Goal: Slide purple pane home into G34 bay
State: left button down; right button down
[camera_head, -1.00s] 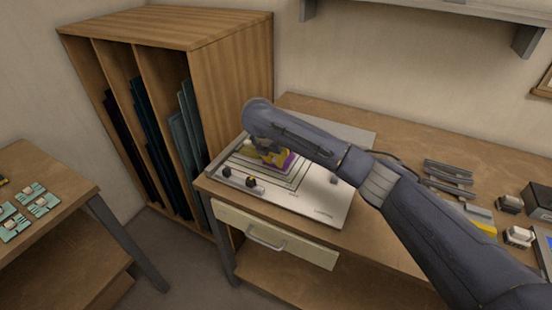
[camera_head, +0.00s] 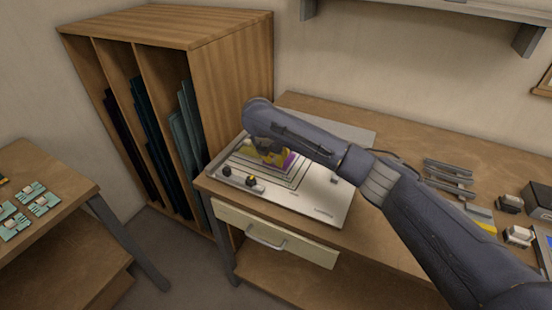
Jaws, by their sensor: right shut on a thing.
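The purple pane (camera_head: 290,161) shows as a small strip on the white board (camera_head: 322,196) on the bench. My right gripper (camera_head: 268,158) is low over the board, shut on the pane, and my right arm covers much of it. Stepped dark outlines lie on the board around the pane. No G34 label can be read at this size, and I cannot tell how the pane sits in its bay. My left gripper is out of view.
Two small black knobs (camera_head: 250,182) stand at the board's front left edge. A tall wooden rack (camera_head: 232,80) of dark sheets stands close behind left. Grey tools (camera_head: 449,170) and small blocks lie on the bench to the right. A side table (camera_head: 62,215) holds several teal pieces.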

jog(key=shift+w+a, duration=0.2)
jog(key=shift+w, duration=0.4)
jog(key=shift+w+a, duration=0.2)
jog(key=shift+w, duration=0.4)
dwell(2.0)
jog(key=c, duration=1.3)
grip_release()
jog(key=shift+r, duration=0.1)
jog(key=shift+r, duration=3.4)
jog(key=shift+w, duration=0.1)
